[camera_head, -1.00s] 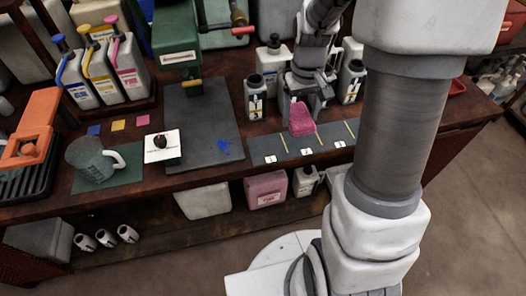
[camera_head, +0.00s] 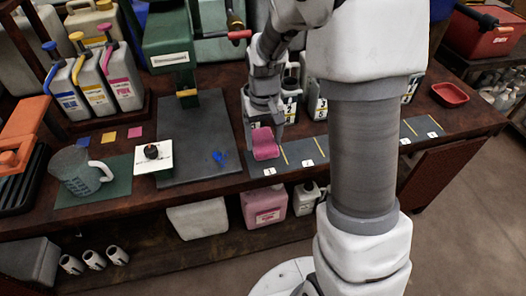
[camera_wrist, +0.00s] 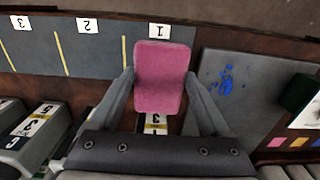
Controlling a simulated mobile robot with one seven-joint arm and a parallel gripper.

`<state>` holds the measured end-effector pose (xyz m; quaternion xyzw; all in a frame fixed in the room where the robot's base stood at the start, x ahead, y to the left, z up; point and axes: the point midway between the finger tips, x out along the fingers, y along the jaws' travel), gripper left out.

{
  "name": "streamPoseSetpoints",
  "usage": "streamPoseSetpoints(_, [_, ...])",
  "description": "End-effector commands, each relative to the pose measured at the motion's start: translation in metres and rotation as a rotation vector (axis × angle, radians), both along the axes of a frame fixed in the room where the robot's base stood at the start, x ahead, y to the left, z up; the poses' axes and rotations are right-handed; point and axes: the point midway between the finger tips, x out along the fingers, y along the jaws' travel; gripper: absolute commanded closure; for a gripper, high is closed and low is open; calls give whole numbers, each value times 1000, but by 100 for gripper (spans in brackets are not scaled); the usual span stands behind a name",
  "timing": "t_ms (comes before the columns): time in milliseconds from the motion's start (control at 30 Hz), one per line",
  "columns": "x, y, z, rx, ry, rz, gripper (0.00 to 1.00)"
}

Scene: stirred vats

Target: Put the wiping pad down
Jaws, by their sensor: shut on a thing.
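The wiping pad (camera_head: 265,143) is a pink block. My gripper (camera_head: 263,130) is shut on it and holds it over the dark numbered strip, beside the mark 1, at the right edge of the grey board. In the wrist view the pad (camera_wrist: 161,77) sits between the two fingers of my gripper (camera_wrist: 160,85). I cannot tell whether the pad touches the surface below. The grey board (camera_head: 185,155) carries a blue splatter (camera_head: 218,157).
Numbered bottles (camera_head: 316,103) stand behind the strip (camera_head: 290,157), close to my gripper. A green stand (camera_head: 170,45) rises at the back of the board. A red tray (camera_head: 450,94) lies at right.

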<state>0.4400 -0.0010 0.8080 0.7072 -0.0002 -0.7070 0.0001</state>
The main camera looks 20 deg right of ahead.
Motion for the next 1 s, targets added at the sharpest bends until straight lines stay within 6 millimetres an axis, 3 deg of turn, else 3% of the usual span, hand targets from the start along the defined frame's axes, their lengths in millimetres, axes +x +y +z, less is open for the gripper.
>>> streamPoseSetpoints(367, [1,2,-42,0,3,0,65])
streamPoseSetpoints(767, [1,2,-46,0,0,0,65])
streamPoseSetpoints(800, [1,2,-45,0,0,0,15])
streamPoseSetpoints(900, [1,2,-45,0,0,0,0])
streamPoseSetpoints(1000, [1,2,-45,0,0,0,0])
